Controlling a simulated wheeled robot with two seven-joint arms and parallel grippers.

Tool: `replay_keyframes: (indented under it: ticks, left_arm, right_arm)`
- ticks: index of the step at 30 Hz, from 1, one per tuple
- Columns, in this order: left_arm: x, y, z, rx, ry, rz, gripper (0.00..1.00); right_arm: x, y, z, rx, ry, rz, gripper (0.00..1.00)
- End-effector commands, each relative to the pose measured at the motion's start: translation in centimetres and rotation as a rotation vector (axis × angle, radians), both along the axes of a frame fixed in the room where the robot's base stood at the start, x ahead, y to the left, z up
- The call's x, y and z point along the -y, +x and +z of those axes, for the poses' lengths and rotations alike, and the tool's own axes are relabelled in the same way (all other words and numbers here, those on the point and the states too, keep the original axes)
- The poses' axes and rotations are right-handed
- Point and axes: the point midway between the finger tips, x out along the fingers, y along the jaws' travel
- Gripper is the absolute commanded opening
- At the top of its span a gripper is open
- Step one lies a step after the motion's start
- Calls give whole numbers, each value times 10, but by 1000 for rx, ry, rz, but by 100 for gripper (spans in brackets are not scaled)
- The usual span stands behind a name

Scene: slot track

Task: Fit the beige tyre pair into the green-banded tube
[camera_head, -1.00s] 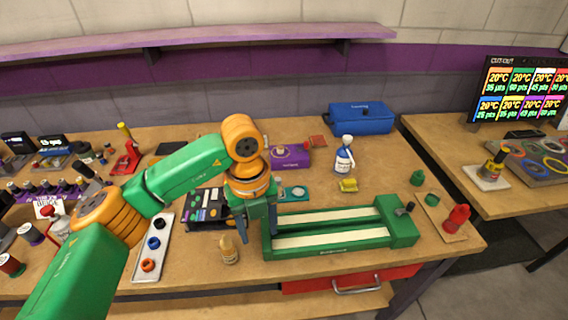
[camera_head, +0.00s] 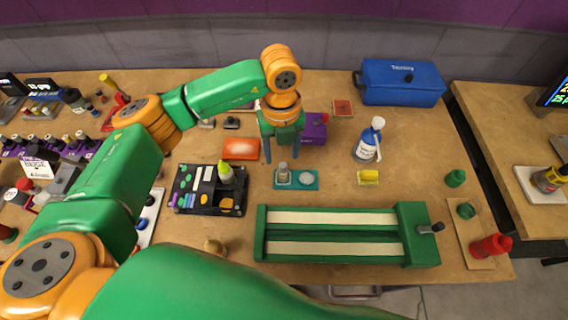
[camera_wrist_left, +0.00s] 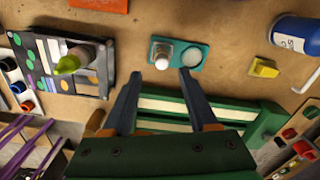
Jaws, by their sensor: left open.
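My left gripper (camera_head: 282,155) points down over the bench, its two fingers apart with nothing held between them. It also shows open in the left wrist view (camera_wrist_left: 162,78). Just in front of and below the fingertips is a small teal holder (camera_head: 316,184) with a small pale-capped bottle (camera_head: 282,169) and a pale round disc (camera_head: 306,178); fingers and holder look apart. I cannot pick out a beige tyre pair or a green-banded tube with certainty. A purple rack of small dark tubes (camera_head: 68,147) stands at the far left. My right gripper is not in view.
A black tray (camera_head: 182,205) with coloured pieces and a green-tipped bottle (camera_head: 226,172) lies left of the holder. A green slot track (camera_head: 340,235) lies in front. A blue-labelled bottle (camera_head: 368,142), yellow block (camera_head: 368,177) and blue case (camera_head: 400,85) stand right and behind.

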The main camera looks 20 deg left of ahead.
Motion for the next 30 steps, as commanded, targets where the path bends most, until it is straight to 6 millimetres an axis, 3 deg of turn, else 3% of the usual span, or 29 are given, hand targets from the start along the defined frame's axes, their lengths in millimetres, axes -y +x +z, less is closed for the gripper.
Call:
replay_keyframes:
  ticks: [2,6,12,14,19,30]
  left_arm:
    - [2,-2,-9,-7,2,1,59]
    - [2,0,-32,-2,-1,1,59]
    - [2,0,-35,1,-1,0,59]
    - [2,0,-35,1,-1,0,46]
    - [2,0,-35,1,-1,0,0]
    - [2,0,-34,1,-1,0,0]
  right_arm:
    - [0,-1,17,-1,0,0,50]
    - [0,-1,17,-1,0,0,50]
    - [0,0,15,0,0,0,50]
    - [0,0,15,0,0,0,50]
    - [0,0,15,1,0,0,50]
    - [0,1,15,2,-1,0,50]
